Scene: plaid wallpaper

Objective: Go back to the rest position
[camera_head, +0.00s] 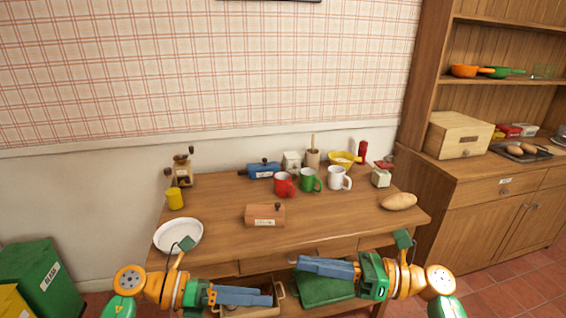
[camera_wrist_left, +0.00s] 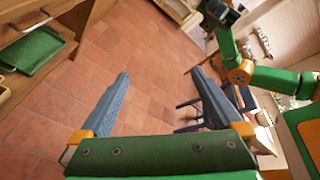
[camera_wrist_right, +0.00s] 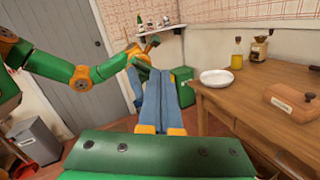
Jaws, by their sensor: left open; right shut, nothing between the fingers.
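My left gripper (camera_head: 268,296) is level in front of the table (camera_head: 330,222), below its top edge. In the left wrist view its two blue-grey fingers (camera_wrist_left: 160,75) stand apart with only tiled floor between them. My right gripper (camera_head: 294,263) is also in front of the table, a little higher, and points left. In the right wrist view its fingers (camera_wrist_right: 168,72) lie together with nothing between them. Both grippers are clear of the things on the tabletop.
The tabletop bears a white plate (camera_head: 178,235), a brown lidded box (camera_head: 265,216), red (camera_head: 285,185), green (camera_head: 309,181) and white (camera_head: 338,179) mugs, and a potato (camera_head: 398,202). A cabinet (camera_head: 480,205) stands right; a green bin (camera_head: 40,280) stands left.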

